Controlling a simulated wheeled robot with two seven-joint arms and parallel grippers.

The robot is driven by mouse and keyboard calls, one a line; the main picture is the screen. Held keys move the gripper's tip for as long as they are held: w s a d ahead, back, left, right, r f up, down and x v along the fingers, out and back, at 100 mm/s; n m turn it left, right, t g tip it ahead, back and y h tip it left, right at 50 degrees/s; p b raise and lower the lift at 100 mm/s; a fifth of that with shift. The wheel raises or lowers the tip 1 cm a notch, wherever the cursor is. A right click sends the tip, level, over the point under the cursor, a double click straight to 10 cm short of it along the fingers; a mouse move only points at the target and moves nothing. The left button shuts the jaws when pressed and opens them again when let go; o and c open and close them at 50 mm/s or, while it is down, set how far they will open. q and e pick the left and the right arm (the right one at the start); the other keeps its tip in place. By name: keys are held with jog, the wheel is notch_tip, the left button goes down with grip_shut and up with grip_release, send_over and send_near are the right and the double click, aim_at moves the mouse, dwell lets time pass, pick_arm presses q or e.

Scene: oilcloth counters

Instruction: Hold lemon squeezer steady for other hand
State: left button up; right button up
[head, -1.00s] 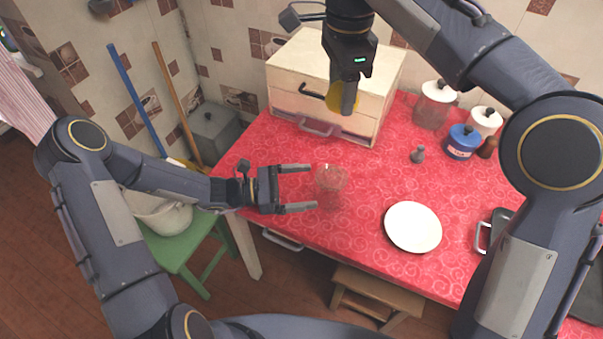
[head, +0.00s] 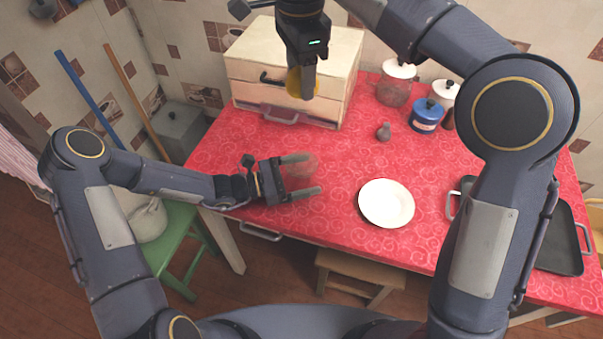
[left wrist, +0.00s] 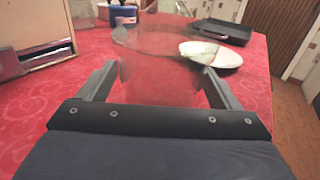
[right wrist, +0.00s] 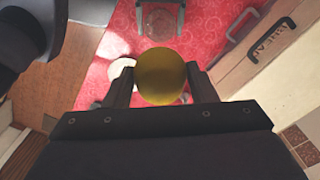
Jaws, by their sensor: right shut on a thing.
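The lemon squeezer (head: 303,168) is a clear, see-through vessel standing on the red counter. My left gripper (head: 315,174) is open, with a finger on either side of it. In the left wrist view the squeezer (left wrist: 160,75) stands between the spread fingers; gaps at its sides are hard to judge through the glass. My right gripper (head: 307,95) is shut on a yellow lemon (right wrist: 160,77), held in the air in front of the drawer box. In the head view the lemon is partly hidden behind a finger.
A cream drawer box (head: 250,65) stands behind. A white plate (head: 386,203) lies right of the squeezer, a dark tray (head: 560,240) farther right. A small grey shaker (head: 383,132), a blue canister (head: 426,117) and lidded jars stand at the back. Counter between squeezer and plate is clear.

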aim_at(301, 157)
pick_arm(q)
jog(key=c, duration=1.1)
jog(key=shift+o, duration=0.2)
pick_arm(e)
notch_tip(301, 157, down, 14)
jog(key=n, duration=0.9)
jog(key=shift+s, duration=0.1)
jog(key=shift+f, duration=0.9)
jog(key=shift+f, duration=0.1)
jog(key=shift+f, duration=0.25)
